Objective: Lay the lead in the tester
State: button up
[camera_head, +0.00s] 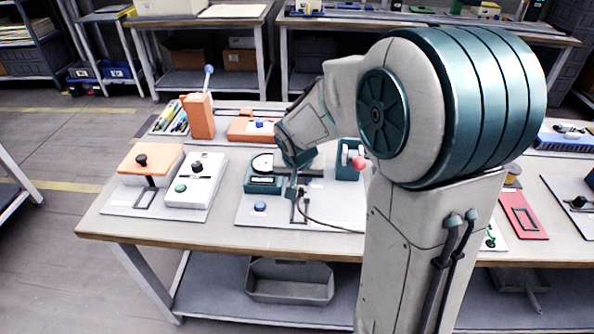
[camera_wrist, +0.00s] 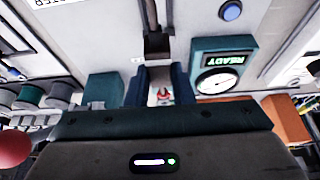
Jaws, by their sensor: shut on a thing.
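The tester (camera_head: 263,186) is a teal box with a white dial, on a pale base plate on the table. In the wrist view, the tester (camera_wrist: 222,62) shows a READY display above its dial, to the right of my gripper. My gripper (camera_head: 297,187) is low over the plate, just right of the tester's box. In the wrist view, my gripper (camera_wrist: 160,82) has its fingers close about a small piece with a red spot. The lead (camera_head: 330,226) shows as a thin brown cable running right from below my gripper. Its held end is mostly hidden by the fingers.
A blue button (camera_head: 260,206) is at the plate's front. A teal block (camera_head: 349,160) with a red ball knob (camera_head: 359,163) stands right of my gripper. A white box (camera_head: 195,180) with knobs stands left. My arm hides much of the table's right side.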

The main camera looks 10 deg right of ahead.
notch_tip(320, 180, down, 6)
jog(key=b, duration=0.5)
jog(key=shift+f, duration=0.1)
jog(key=shift+f+b, duration=0.6)
jog(key=shift+b, duration=0.1)
jog(key=shift+s+f+b, duration=0.2)
jog(key=shift+f+b, duration=0.4)
jog(key=shift+b, duration=0.35)
dwell(0.6)
jog(key=o, duration=1)
jog(key=p+v, duration=0.2)
jog(key=v, duration=1.1)
jog(key=shift+a+r, duration=0.1)
jog(key=shift+r, duration=0.3)
